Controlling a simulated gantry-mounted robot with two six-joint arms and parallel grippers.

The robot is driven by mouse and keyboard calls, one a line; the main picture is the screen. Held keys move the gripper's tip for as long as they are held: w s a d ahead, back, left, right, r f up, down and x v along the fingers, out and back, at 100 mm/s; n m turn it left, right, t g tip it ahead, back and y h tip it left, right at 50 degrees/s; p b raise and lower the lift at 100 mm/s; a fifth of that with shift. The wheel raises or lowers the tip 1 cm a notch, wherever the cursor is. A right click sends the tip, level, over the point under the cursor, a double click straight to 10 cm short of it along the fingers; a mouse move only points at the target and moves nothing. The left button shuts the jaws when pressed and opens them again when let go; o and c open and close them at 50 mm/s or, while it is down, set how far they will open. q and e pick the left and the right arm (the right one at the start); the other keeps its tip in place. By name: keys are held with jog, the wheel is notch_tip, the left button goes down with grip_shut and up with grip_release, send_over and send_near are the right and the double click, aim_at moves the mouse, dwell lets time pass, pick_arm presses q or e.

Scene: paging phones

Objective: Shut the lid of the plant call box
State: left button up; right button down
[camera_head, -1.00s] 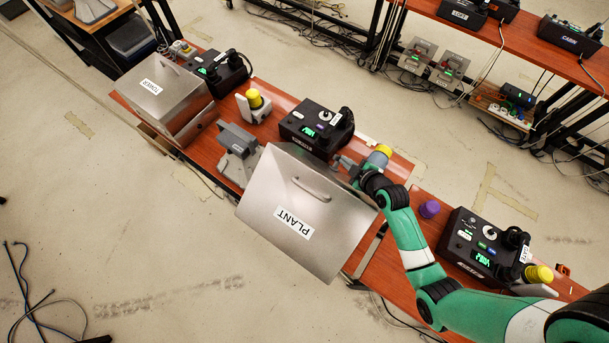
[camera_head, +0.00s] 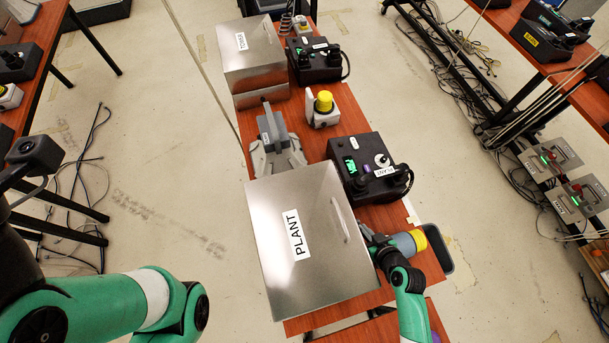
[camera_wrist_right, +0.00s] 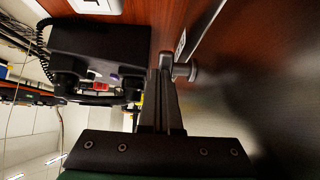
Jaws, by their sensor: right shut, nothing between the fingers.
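The plant call box shows a bright metal lid (camera_head: 300,255) marked PLANT, with a bar handle (camera_head: 341,221) near its right edge. The lid hides the box body below it in the head view, so I cannot tell how far it stands open. My right gripper (camera_head: 368,236) is shut and empty beside the lid's handle-side edge. In the right wrist view the shut dark fingers (camera_wrist_right: 166,90) are close to a metal surface (camera_wrist_right: 235,85). I cannot tell whether they touch it. My left arm enters at lower left, but its fingers are not in view.
A black desk phone (camera_head: 366,168) marked PLANT stands behind the lid. A grey bracket-like device (camera_head: 272,140), a yellow-topped beacon (camera_head: 323,103) and the TOWER metal box (camera_head: 252,55) stand farther along the wooden bench. Open floor lies left of the bench.

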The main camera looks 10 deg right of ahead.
jog(key=shift+f, duration=0.15)
dwell(0.7)
jog(key=w+r+p+v, duration=0.2)
jog(key=p+v, duration=0.3)
jog(key=v, duration=0.7)
jog(key=shift+s+a+r+p, duration=0.3)
jog(key=shift+s+r+p, duration=0.05)
jog(key=shift+p, duration=0.05)
